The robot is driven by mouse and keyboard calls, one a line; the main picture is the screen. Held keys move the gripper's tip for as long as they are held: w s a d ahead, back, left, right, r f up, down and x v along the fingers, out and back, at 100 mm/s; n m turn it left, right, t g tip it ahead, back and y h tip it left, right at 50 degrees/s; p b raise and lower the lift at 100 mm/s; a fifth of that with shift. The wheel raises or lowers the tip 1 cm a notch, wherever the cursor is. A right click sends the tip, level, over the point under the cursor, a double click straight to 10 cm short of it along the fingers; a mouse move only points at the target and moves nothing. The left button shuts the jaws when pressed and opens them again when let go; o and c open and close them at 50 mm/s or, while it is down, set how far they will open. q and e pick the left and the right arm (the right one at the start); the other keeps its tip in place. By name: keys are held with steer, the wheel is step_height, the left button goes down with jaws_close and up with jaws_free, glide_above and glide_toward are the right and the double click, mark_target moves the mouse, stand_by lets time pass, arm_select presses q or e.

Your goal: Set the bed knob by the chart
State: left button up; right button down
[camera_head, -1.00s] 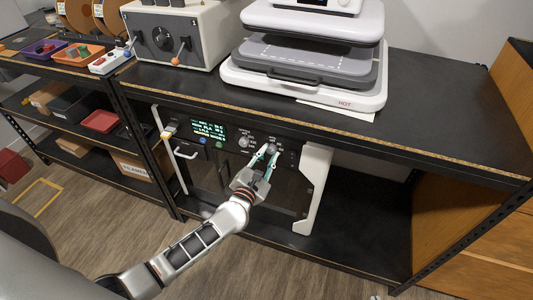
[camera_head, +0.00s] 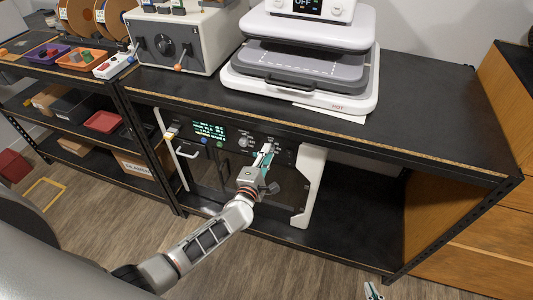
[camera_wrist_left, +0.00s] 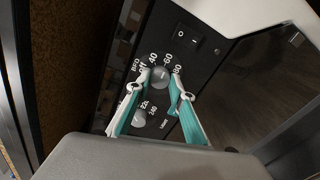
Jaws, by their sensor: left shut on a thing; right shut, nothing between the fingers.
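The bed knob (camera_wrist_left: 160,78) is a grey round dial on the dark printer panel. The printed labels around it read OFF, 40, 60 and 80; its exact pointer direction is unclear. My left gripper (camera_wrist_left: 161,76) is shut on this knob, one teal-and-white finger on each side. In the head view my left gripper (camera_head: 266,150) reaches up to the panel and largely covers the knob. A second grey knob (camera_wrist_left: 139,118) lies beside it, marked 220 and 240. My right gripper (camera_head: 371,291) is shut and empty at the bottom edge. I cannot identify a chart.
The printer has a lit green display (camera_head: 209,131) and white side frame (camera_head: 308,187), inside the black workbench (camera_head: 430,110). A rocker switch (camera_wrist_left: 184,38) is near the bed knob. A heat press (camera_head: 300,75) and grey control box (camera_head: 184,42) stand above. Shelf space right of the printer is empty.

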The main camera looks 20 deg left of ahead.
stand_by(0.4)
arm_select(q)
steer(key=o, duration=1.1)
steer(key=s, duration=1.2)
steer(key=shift+a+r, duration=0.15)
steer(key=shift+r, duration=0.2)
